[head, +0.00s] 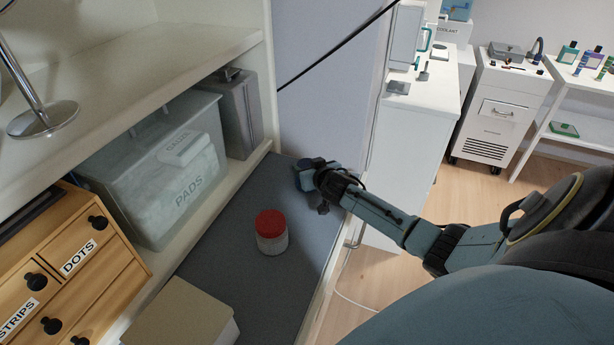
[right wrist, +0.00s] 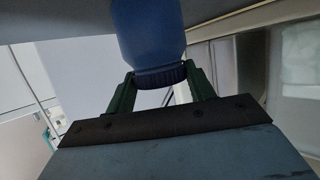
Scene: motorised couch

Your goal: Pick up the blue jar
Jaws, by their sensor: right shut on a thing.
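The blue jar (right wrist: 148,32) fills the upper middle of the right wrist view, with its darker ribbed lid (right wrist: 160,75) toward the gripper. My right gripper (right wrist: 160,82) is shut on it at the lid end, one green finger on each side. In the head view my right gripper (head: 308,178) is at the far end of the grey shelf surface (head: 215,262), near the pale wall. My left gripper is not in view.
A red-lidded jar (head: 271,232) stands on the grey surface, nearer than my gripper. A pale box (head: 180,318) is at the front. A grey bin (head: 150,165), a metal case (head: 238,110) and wooden drawers (head: 75,275) line the left. The surface around the red-lidded jar is clear.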

